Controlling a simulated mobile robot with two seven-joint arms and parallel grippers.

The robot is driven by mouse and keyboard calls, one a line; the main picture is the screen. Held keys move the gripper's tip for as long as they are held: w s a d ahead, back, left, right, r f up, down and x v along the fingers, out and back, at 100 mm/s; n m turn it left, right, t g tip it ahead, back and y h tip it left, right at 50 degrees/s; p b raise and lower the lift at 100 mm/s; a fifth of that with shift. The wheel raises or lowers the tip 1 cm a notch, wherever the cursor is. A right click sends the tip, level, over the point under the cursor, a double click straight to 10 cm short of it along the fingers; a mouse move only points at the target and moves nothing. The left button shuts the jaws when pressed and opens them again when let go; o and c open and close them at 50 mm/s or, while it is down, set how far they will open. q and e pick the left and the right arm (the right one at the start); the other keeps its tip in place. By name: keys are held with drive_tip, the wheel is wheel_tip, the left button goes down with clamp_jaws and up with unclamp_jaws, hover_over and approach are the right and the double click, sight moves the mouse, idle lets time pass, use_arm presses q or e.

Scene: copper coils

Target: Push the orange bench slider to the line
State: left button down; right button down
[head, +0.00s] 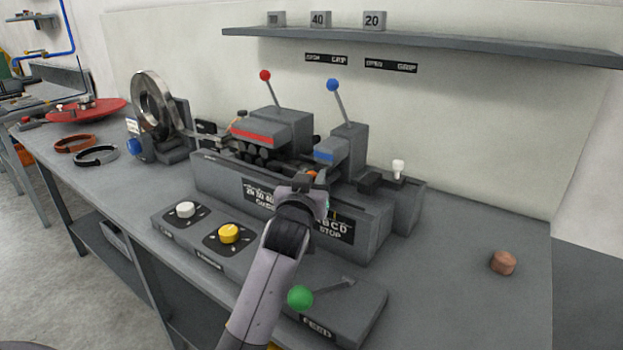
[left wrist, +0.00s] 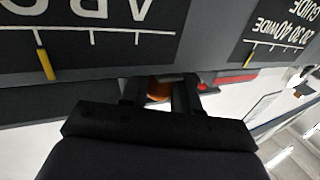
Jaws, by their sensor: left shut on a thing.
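The orange bench slider (head: 311,174) shows as a small orange patch on the bench unit, just beyond my left gripper (head: 309,183). The gripper hides most of it. In the left wrist view, the orange slider (left wrist: 158,89) sits between the two fingers of the left gripper (left wrist: 160,96), which is shut on it. The lettered stop scale (head: 338,228) is on the unit's front face, partly behind my wrist. In the left wrist view, the stop scale (left wrist: 95,20) and guide scale (left wrist: 283,35) each have a yellow mark. My right gripper is not in view.
A red-knobbed lever (head: 265,76) and a blue-knobbed lever (head: 333,86) rise behind the slider. A white knob (head: 185,209), yellow knob (head: 228,233) and green ball handle (head: 300,297) are in front. A copper-coloured piece (head: 503,263) lies at right, with clear bench around it.

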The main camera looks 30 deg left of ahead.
use_arm(q)
drive_tip(key=shift+f, duration=0.1)
drive_tip(key=c, duration=0.9)
unclamp_jaws()
